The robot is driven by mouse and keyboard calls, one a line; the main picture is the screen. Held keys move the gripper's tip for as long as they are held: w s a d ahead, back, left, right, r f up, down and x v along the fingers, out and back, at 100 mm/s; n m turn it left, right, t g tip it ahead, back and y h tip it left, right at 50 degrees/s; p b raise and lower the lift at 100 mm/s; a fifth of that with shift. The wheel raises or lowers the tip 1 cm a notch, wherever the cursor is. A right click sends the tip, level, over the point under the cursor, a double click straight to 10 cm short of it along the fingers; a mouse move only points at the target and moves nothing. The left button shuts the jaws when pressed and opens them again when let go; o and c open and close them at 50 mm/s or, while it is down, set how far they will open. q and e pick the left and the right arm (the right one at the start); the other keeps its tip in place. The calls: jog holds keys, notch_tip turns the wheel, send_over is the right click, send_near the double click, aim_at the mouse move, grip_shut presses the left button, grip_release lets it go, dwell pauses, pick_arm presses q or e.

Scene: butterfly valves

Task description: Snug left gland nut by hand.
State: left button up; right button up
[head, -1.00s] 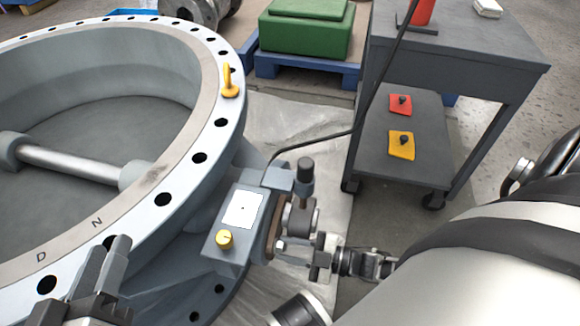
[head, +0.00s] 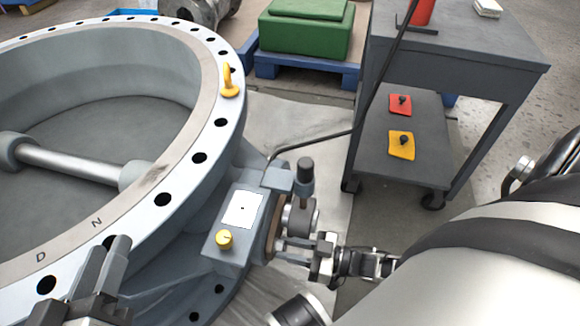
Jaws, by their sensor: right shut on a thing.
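The large grey valve body (head: 215,120) fills the left side of the head view. The gland (head: 275,232) is beside this box, with gland hardware partly hidden by my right gripper. My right gripper (head: 285,250) reaches in from the right, shut on a small gland nut that its fingers mostly cover. I cannot tell left from right nut by sight alone. My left gripper (head: 104,262) is over the valve's rim at lower left, away from the gland; its opening is unclear.
A grey cart (head: 455,65) with red (head: 400,104) and yellow (head: 401,145) items on its lower shelf stands at right. A black cable (head: 325,138) runs from the box past the cart. A green block (head: 310,28) rests on a blue pallet (head: 300,68).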

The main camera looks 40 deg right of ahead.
jog(key=shift+s+d+f, duration=0.1)
jog(key=shift+s+d, duration=0.05)
dwell(0.4)
jog(key=o, duration=1)
